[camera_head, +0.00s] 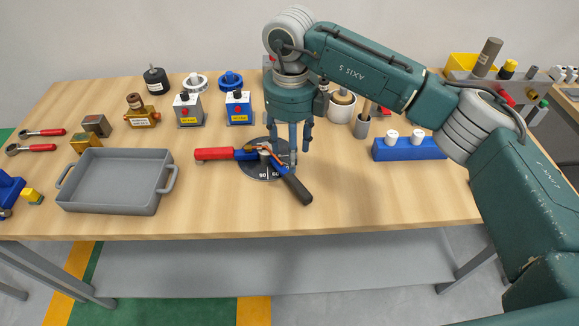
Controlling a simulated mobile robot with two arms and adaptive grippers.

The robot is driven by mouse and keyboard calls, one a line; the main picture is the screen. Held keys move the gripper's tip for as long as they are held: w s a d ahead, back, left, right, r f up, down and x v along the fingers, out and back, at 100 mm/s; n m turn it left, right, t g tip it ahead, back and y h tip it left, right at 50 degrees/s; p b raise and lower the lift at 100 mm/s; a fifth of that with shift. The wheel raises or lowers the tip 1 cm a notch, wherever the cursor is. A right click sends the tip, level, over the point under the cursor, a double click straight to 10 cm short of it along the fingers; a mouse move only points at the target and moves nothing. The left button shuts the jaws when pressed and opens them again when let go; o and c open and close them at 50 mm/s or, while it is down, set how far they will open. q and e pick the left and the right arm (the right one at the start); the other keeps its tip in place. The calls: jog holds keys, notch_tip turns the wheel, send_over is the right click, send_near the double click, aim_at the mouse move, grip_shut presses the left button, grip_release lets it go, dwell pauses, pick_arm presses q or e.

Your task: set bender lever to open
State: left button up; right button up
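The bender (264,158) stands on the wooden table near its middle, over a round dark dial with numbers. One handle with a red grip (214,154) points left. A second handle with a black grip (297,188) points toward the front right. My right gripper (291,158) points down right at the bender's far right side. Its fingers overlap the bender's head in this view, so I cannot tell whether they touch it or how far they are apart. My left gripper is not in view.
A grey tray (116,203) lies on the table at left. Two small boxes, one grey (188,110) and one blue (238,108), stand behind the bender. A blue block (409,149) with white-topped pieces is at right. The table front beside the black grip is clear.

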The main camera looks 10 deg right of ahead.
jog(key=p, duration=0.2)
send_over(290, 180)
jog(key=f, duration=0.4)
jog(key=shift+s+f, duration=0.25)
jog(key=shift+f, duration=0.05)
jog(key=f, duration=0.3)
jog(key=shift+w, duration=0.3)
jog(key=shift+f+p, duration=0.4)
jog(key=shift+f, duration=0.55)
jog(key=c, duration=0.9)
grip_shut()
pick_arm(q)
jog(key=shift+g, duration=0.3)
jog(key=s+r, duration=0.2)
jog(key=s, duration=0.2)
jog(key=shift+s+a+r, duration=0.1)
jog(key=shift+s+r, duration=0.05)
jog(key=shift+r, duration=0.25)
